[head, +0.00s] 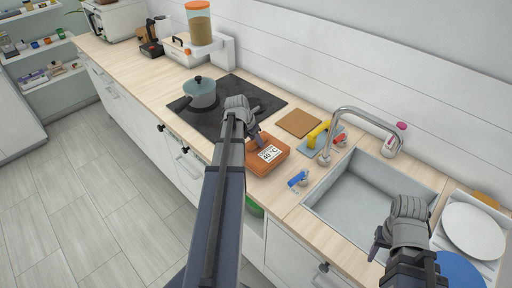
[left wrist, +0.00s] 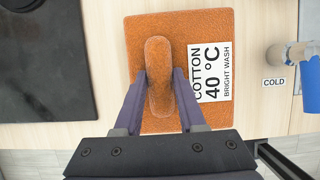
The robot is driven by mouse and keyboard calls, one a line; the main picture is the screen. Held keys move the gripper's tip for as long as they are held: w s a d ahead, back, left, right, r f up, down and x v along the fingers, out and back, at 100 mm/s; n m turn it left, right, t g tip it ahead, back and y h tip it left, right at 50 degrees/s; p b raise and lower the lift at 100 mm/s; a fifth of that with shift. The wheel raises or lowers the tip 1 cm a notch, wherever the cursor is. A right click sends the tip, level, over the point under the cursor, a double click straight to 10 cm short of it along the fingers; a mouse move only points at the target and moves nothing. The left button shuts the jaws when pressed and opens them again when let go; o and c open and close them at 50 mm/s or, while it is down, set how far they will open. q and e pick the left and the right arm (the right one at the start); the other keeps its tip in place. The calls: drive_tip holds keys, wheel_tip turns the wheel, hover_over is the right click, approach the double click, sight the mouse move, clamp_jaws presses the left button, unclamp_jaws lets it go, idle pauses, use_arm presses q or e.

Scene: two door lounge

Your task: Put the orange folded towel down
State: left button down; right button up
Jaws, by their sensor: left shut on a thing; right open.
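The orange folded towel (head: 265,157) lies flat on the wooden counter between the cooktop and the sink, or just above it; I cannot tell whether it touches. It has a white label reading "COTTON 40 °C BRIGHT WASH". In the left wrist view the towel (left wrist: 137,50) has a raised ridge along its middle. My left gripper (left wrist: 160,88) is shut on this ridge, one finger on each side. In the head view my left gripper (head: 256,136) hides part of the towel. My right gripper (head: 376,246) is open and empty over the sink's front right edge.
A black cooktop (head: 262,98) with a lidded pot (head: 200,95) is left of the towel. A blue tap handle (head: 297,178) marked cold is close to its right.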

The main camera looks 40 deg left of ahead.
use_arm(q)
drive_tip(key=shift+f+b, duration=0.35)
drive_tip(key=shift+f, duration=0.5)
use_arm(e)
drive_tip(key=shift+f, duration=0.85)
use_arm(q)
drive_tip(key=shift+f, duration=0.15)
use_arm(e)
drive_tip(key=shift+f, duration=0.15)
use_arm(q)
drive_tip(key=c, duration=0.5)
unclamp_jaws()
drive_tip(key=shift+r, duration=0.2)
use_arm(e)
drive_tip(key=shift+r, duration=0.2)
use_arm(q)
drive_tip(key=shift+s+r+p, duration=0.2)
drive_tip(key=shift+r+p, duration=0.4)
use_arm(e)
drive_tip(key=shift+r, duration=0.6)
use_arm(q)
drive_tip(key=p+v, duration=1)
drive_tip(key=shift+r, duration=0.4)
use_arm(e)
wheel_tip(320, 180, up, 10)
